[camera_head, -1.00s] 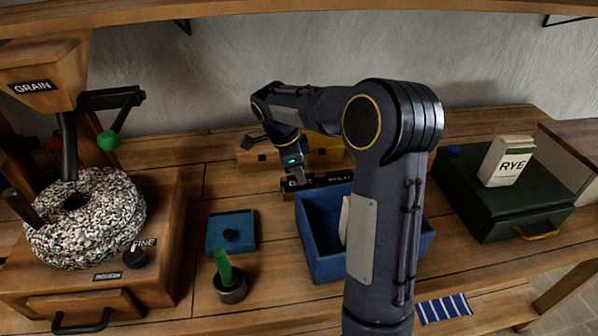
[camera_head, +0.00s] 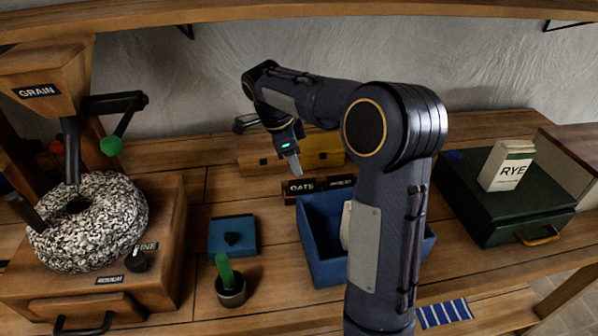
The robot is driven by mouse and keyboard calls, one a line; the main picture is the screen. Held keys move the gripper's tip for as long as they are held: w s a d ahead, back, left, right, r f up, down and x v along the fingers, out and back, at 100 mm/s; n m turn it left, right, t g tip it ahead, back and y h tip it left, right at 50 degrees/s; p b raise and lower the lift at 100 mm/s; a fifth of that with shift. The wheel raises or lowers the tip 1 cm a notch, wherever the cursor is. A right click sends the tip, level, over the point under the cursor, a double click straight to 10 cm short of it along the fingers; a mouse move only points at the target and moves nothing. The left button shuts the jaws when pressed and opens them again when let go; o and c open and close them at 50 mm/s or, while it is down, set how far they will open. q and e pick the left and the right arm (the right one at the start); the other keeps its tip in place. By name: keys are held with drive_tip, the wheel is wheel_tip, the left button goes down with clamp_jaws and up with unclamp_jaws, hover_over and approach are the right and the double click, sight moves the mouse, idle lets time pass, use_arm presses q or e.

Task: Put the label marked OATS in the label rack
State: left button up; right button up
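The dark label marked OATS (camera_head: 301,187) stands upright at the left end of the low label rack (camera_head: 289,199), behind the blue bin. A second dark label (camera_head: 341,181) is to its right; its text is too small to read. My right gripper (camera_head: 294,167) is just above the OATS label, pointing down, with nothing visible hanging from it. Its fingers overlap from this side, so how far apart they are is not clear. My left gripper is not in view.
A blue bin (camera_head: 313,240) with a pale item inside stands in front of the rack, partly behind my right arm. A yellow-brown box (camera_head: 262,157) is behind the rack. A grain mill (camera_head: 150,200) stands left, and a dark green case (camera_head: 490,215) with a RYE packet (camera_head: 507,166) right.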

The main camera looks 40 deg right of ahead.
drive_tip(key=v, duration=0.6)
drive_tip(key=shift+p, duration=0.3)
drive_tip(key=shift+a+r, duration=0.1)
